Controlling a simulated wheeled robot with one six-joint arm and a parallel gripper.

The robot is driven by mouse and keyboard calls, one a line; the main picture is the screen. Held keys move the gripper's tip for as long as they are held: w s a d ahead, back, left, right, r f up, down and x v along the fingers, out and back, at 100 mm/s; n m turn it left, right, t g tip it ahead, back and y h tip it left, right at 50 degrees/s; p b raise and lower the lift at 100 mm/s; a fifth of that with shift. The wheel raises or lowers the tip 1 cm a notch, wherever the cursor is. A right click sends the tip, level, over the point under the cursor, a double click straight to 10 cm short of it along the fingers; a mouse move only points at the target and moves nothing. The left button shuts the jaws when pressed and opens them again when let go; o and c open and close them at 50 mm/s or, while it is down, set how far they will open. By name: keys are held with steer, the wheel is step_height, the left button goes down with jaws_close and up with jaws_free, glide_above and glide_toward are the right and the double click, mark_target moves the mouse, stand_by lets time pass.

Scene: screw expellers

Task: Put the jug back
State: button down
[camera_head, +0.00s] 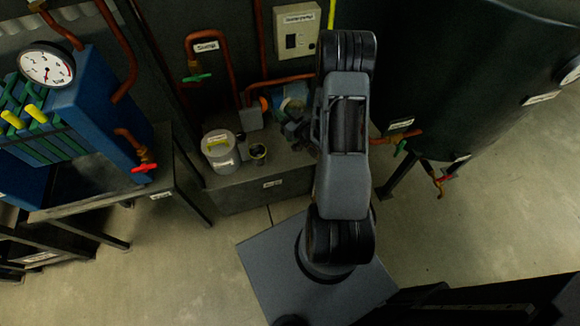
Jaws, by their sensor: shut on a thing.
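The jug (257,153) looks like a small, dark-rimmed cup with a yellowish inside. It is over the low grey bench, just right of a pale lidded bucket with a yellow label. My gripper (290,132) is a small dark shape left of my arm, partly hidden by it and hard to make out against the pump behind. It is shut on the jug, at the jug's right side. The fingertips and their contact with the jug are too small to see clearly. I cannot tell whether the jug touches the bench top.
The pale bucket (220,152) stands close left of the jug. A blue pump (291,103) and copper pipes (191,50) are behind. A blue filter press (90,110) stands on a table at left. A large dark tank (455,80) is at right. The floor (170,260) in front is clear.

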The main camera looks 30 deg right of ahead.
steer(key=s+d+f+n+g+y+b, duration=0.2)
steer(key=s+d+f+y+b, duration=0.15)
steer(key=f+b, duration=0.45)
steer(key=s+d+f+n+g+y+b, duration=0.1)
steer(key=s+d+f+n+y+b, duration=0.2)
steer(key=f+b, duration=0.5)
steer(key=s+d+f+n+g+y+b, duration=0.15)
steer(key=s+d+f+b, duration=0.25)
steer(key=f+b, duration=0.45)
steer(key=shift+w+a+f+b, duration=1.3)
steer(key=shift+w+f, duration=0.5)
steer(key=shift+f, duration=0.2)
steer(key=shift+w+a+f+b, duration=1.2)
steer(key=shift+w+a+f, duration=0.25)
steer(key=shift+w+f, duration=0.5)
steer(key=shift+w+a+f+b, duration=1.3)
steer(key=shift+w+f, duration=0.35)
steer(key=shift+f, duration=0.45)
steer(key=shift+f, duration=0.1)
steer(key=shift+f, duration=0.15)
steer(key=c, duration=1.1)
jaws_free()
steer(key=shift+c, duration=0.2)
